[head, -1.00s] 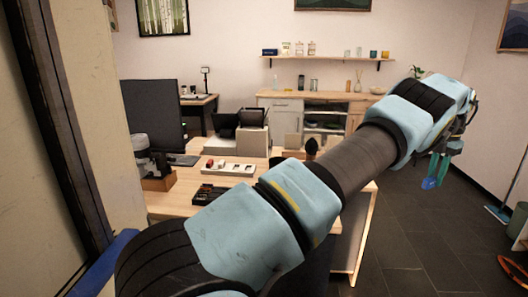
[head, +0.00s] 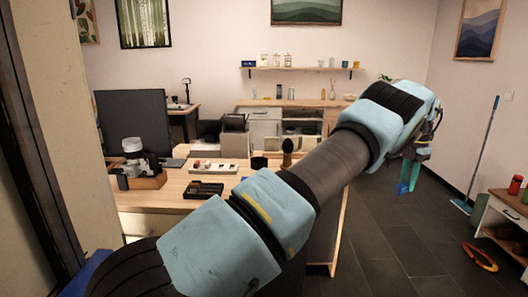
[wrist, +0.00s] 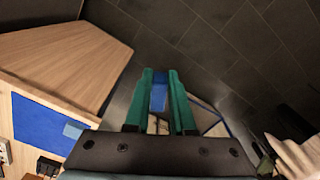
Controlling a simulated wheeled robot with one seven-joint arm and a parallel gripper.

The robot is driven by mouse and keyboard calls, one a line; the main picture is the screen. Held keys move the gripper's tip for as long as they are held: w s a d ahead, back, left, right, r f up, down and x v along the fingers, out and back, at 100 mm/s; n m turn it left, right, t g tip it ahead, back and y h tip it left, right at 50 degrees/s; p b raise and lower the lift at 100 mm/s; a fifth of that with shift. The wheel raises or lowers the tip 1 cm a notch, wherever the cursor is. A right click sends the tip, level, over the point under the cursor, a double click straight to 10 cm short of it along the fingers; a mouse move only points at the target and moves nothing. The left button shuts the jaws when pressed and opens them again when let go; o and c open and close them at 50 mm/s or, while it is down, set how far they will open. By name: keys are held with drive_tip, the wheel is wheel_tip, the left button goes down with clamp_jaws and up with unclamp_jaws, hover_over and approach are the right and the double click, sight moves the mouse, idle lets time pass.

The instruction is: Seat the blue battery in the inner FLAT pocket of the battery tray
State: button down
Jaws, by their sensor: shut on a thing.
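My gripper (head: 410,176) hangs over the dark floor, right of the desk and well away from it. Its green fingers also show in the wrist view (wrist: 160,100), shut on the blue battery (wrist: 158,94). The battery is partly hidden between the fingers, and its blue end (head: 402,188) shows low at the fingertips in the head view. A black compartmented tray (head: 203,190), which looks like the battery tray, lies on the desk near its front edge. Its pockets and labels are too small to make out.
The wooden desk (head: 172,200) also holds a white tray (head: 213,168) with small items, a monitor (head: 132,122) and a microscope-like device (head: 135,158). A low shelf unit (head: 505,215) stands at right, with a red-orange object (head: 480,257) on the floor. Open floor lies between.

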drive_tip(key=shift+s+a+f+m, duration=0.15)
drive_tip(key=shift+a+m, duration=0.05)
drive_tip(key=shift+a, duration=0.3)
drive_tip(key=shift+s+a+f+m, duration=0.1)
drive_tip(key=shift+a+m, duration=0.1)
drive_tip(key=shift+a, duration=0.25)
drive_tip(key=s+a+f+m, duration=0.1)
drive_tip(key=a+f+m, duration=0.3)
drive_tip(key=a, duration=1.3)
drive_tip(key=s+a+f+m, duration=0.1)
drive_tip(key=a+f+m, duration=0.4)
drive_tip(key=a+m, duration=0.6)
drive_tip(key=s+a+f+m, duration=0.2)
drive_tip(key=a+f+m, duration=0.3)
drive_tip(key=a, duration=1.9)
drive_tip(key=m, duration=0.2)
drive_tip(key=shift+a+m, duration=0.3)
drive_tip(key=shift+s, duration=0.15)
drive_tip(key=shift+r, duration=0.1)
